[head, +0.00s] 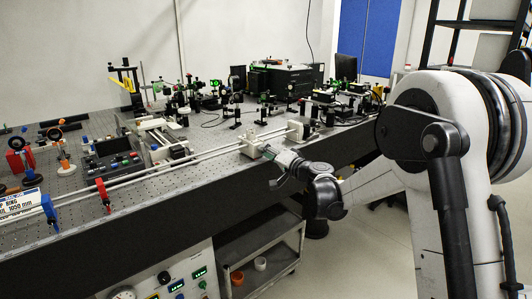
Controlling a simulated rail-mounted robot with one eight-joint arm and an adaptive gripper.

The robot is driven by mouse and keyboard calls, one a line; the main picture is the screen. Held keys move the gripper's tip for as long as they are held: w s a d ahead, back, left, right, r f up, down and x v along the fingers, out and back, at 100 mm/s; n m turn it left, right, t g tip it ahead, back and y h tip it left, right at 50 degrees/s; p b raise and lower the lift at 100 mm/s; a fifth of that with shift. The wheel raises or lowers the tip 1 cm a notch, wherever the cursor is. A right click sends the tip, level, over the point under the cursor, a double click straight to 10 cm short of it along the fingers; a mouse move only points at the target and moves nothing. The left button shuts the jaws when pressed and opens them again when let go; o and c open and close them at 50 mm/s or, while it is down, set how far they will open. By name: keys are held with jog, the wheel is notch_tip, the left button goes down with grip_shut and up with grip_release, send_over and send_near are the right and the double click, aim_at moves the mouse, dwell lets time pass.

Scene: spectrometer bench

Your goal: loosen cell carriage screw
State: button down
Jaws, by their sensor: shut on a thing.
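The cell carriage (252,146) is a small off-white block sitting on the twin rails near the front edge of the bench. My gripper (269,154) reaches in from the right and meets the near right side of this carriage. It is shut on the carriage screw there. The screw itself is hidden by the fingers and too small to make out. My wrist stretches down and right from the carriage, beyond the bench edge.
Twin silver rails (200,158) run along the front of the perforated bench, with another off-white block (297,131) farther right. A red post (104,195) and a blue post (49,212) stand near the left front. A grey cart (262,248) stands below.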

dwell(0.4)
jog(key=c, duration=1.7)
grip_release()
jog(key=shift+d, duration=0.1)
jog(key=v, duration=1.2)
jog(key=s+d+r+n+g+h+p, duration=0.1)
jog(key=s+d+r+g+h+p, duration=0.15)
jog(key=s, duration=0.65)
jog(key=s+d+r+n+g+h+p, duration=0.15)
jog(key=s+r, duration=0.25)
jog(key=s, duration=0.5)
jog(key=s+d+h+p, duration=0.1)
jog(key=s+d+h, duration=0.1)
jog(key=s+d, duration=0.2)
jog(key=s+d+g+h+p, duration=0.1)
jog(key=s+d+h+p, duration=0.1)
jog(key=s, duration=0.9)
jog(key=s+d+f+g+h+p, duration=0.1)
jog(key=s+d+h, duration=0.3)
jog(key=s+d, duration=0.2)
jog(key=shift+s+d+f+p, duration=0.1)
jog(key=shift+s+p, duration=0.1)
jog(key=shift+s, duration=0.15)
jog(key=shift+s+d+p, duration=0.1)
jog(key=shift+s+p, duration=0.05)
jog(key=shift+s, duration=0.2)
